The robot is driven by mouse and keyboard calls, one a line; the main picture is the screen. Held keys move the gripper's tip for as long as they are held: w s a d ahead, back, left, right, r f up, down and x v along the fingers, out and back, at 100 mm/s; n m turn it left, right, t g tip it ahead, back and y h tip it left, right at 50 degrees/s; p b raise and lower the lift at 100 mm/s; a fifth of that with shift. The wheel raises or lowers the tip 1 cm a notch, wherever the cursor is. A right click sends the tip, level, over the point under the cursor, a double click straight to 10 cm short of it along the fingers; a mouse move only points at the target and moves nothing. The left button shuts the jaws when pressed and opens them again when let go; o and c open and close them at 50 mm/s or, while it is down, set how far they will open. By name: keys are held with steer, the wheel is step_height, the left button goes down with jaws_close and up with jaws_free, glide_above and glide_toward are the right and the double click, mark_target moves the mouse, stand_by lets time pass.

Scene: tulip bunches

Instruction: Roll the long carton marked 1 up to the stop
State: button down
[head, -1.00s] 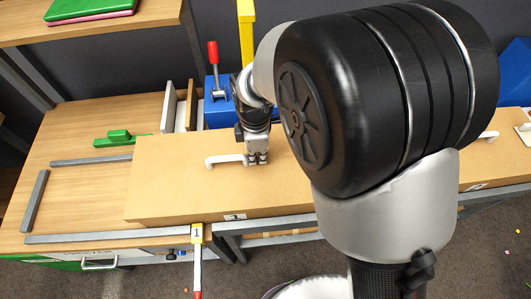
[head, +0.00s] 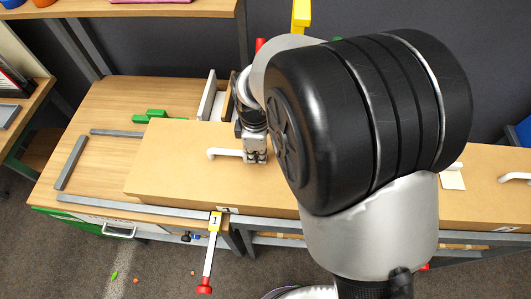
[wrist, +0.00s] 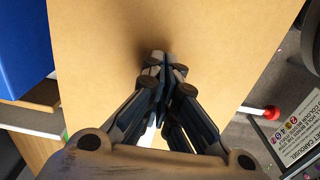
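The long brown carton (head: 165,160) marked 1 lies lengthwise, with its numbered label (head: 228,210) on the front edge. A white handle (head: 224,153) is on its top. My gripper (head: 256,160) points down at the top, just right of the handle. In the wrist view my gripper's fingertips (wrist: 165,62) are together over the brown surface. A bit of white, apparently the handle, shows between the finger linkages; whether they touch is unclear. The stop, a grey end bar (head: 70,163), lies on the table, with bare wood between it and the carton.
Grey rails (head: 120,206) line the table (head: 95,105). A green clamp-like item (head: 160,114) lies behind the carton. Another brown carton (head: 485,190) is at the right.

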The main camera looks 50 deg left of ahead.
mark_target(236, 151)
steer(key=shift+s+a, duration=0.25)
stand_by(0.3)
steer(key=shift+s+a+p, duration=0.45)
steer(key=shift+s+a, duration=1.85)
steer(key=shift+a, duration=0.3)
steer(key=shift+w, duration=0.1)
steer(key=shift+w+d, duration=0.65)
steer(key=shift+d, duration=0.1)
step_height(236, 151, up, 8)
steer(key=p, duration=0.5)
steer(key=shift+r+p, duration=0.1)
steer(key=shift+p, duration=0.2)
